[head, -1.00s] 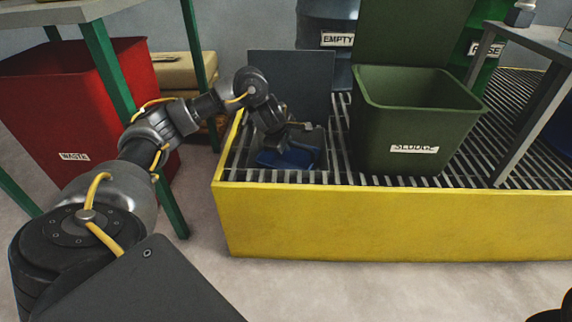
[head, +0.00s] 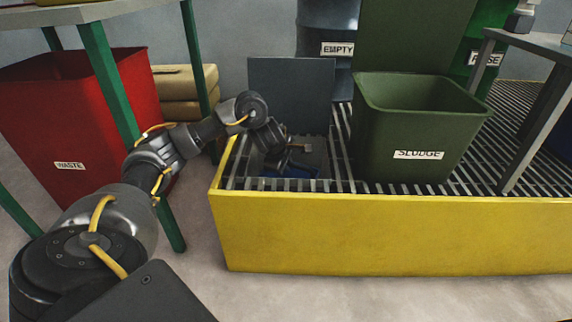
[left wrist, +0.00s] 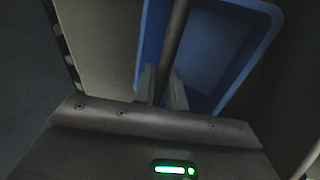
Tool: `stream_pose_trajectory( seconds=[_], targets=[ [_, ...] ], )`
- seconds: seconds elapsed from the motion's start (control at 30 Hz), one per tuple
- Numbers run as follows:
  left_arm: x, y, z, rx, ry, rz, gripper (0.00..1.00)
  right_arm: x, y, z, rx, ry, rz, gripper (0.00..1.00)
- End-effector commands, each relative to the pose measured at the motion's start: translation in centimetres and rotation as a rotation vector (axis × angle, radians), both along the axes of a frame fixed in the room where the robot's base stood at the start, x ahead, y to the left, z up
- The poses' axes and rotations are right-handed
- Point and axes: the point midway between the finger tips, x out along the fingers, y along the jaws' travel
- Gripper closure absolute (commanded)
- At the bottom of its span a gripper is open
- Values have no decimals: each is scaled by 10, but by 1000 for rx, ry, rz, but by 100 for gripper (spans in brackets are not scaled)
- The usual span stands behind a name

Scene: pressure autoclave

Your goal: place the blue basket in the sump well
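The blue basket (head: 292,172) is down inside the sump well (head: 317,155), the square opening in the grating; only a part of its blue shows past the gripper and the front grating bars. My left gripper (head: 284,157) reaches down into the well opening. In the left wrist view the basket (left wrist: 222,50) lies below the fingers, and its bar-like handle (left wrist: 174,35) runs between the two fingertips (left wrist: 164,86), which are closed around it. Whether the basket rests on the well floor is hidden. My right gripper is not in view.
A dark hatch lid (head: 290,93) stands raised behind the well. The green SLUDGE bin (head: 415,125) stands on the grating to the right. The yellow rim (head: 400,235) borders the front. A red WASTE bin (head: 75,120) and green table legs are at left.

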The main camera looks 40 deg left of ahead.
Motion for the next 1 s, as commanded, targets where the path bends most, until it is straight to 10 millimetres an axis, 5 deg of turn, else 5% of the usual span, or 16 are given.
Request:
stream_pose_trajectory(
  seconds=[0.13,0.47,0.73,1.0],
  targets=[
    [0,0,0,0,1,0,67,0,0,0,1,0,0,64],
    [0,0,3,0,1,0,66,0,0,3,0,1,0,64],
    [-16,-3,37,2,1,-2,66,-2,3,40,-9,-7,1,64],
    [-45,-10,81,2,0,-2,66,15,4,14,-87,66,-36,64]
  ],
)
